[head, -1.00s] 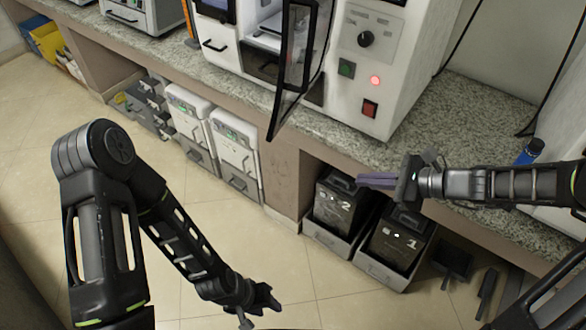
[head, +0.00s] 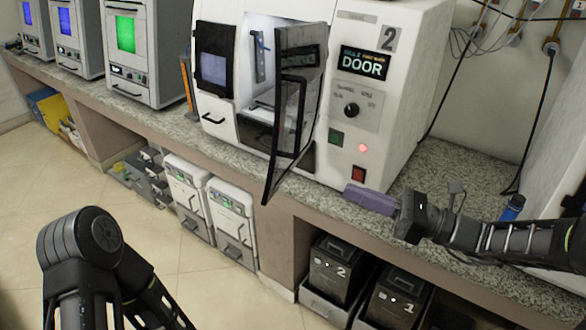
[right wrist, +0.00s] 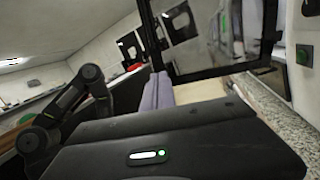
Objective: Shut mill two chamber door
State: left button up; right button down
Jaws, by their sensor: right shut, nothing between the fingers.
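Mill two (head: 400,110) is the white machine with a "2" on its side and a small screen reading "DOOR". Its chamber door (head: 296,110), a dark-framed clear panel, stands open, swung out past the counter's front edge. The lit chamber (head: 262,60) shows to its left. The door also fills the upper part of the right wrist view (right wrist: 205,40). My right gripper (head: 350,193) is shut and empty, right of the door and just below the red button in the head view; its purple fingers (right wrist: 157,95) appear apart from the door. My left gripper is out of view.
A green button (head: 336,137), black knob (head: 351,110) and red button (head: 358,173) are on mill two's front. Other machines (head: 130,50) stand left on the granite counter (head: 430,175). A blue-capped item (head: 512,207) is at the right. Black bins (head: 340,265) sit below.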

aim_at(278, 165)
jog(key=p+x, duration=0.3)
jog(key=x, duration=0.9)
jog(key=shift+s+a+r, duration=0.1)
jog(key=shift+a, duration=0.05)
jog(key=shift+w+a, duration=0.25)
jog(key=shift+a, duration=0.3)
jog(key=shift+a, duration=0.1)
